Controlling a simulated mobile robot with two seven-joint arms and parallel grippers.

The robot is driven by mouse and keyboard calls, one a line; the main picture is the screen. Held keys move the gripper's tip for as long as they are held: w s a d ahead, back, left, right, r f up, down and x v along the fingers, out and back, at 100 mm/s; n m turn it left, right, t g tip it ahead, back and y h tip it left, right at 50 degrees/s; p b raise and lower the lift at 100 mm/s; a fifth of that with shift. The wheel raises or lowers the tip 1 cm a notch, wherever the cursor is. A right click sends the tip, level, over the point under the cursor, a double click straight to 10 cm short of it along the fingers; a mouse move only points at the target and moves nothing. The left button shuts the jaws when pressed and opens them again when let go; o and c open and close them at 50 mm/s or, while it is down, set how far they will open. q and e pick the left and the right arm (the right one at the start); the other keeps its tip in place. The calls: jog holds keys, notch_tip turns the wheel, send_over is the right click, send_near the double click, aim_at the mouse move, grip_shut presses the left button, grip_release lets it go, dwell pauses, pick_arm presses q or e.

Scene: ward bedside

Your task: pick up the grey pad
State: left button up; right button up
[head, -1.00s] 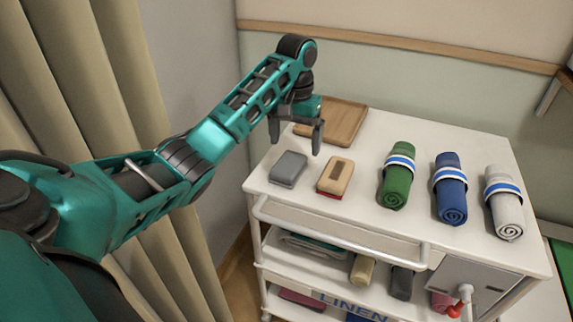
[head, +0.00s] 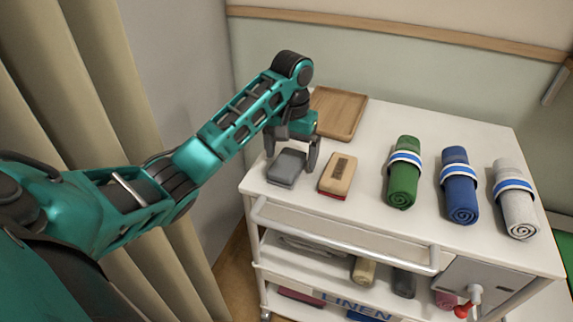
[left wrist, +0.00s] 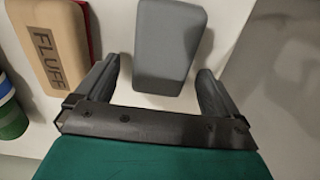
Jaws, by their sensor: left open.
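The grey pad (head: 286,168) lies flat on the white cart top near its left front corner. It also shows in the left wrist view (left wrist: 166,45), at the top centre between the finger lines. My left gripper (head: 292,163) is open and empty, pointing down at the pad with one finger to each side of it in the head view. In the left wrist view, the fingertips (left wrist: 158,75) flank the near part of the pad, with gaps visible. I cannot tell how high the fingers are above the cart top. My right gripper is not in view.
A tan and red block (head: 338,176) marked FLUFF lies just right of the pad. A wooden tray (head: 340,112) lies behind. Rolled green (head: 403,178), blue (head: 459,190) and white (head: 516,205) towels lie to the right. A rail (head: 340,240) runs along the cart front.

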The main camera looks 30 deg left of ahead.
pick_arm(q)
jog(key=shift+c, duration=0.2)
jog(key=c, duration=1.1)
jog(key=shift+r, duration=0.1)
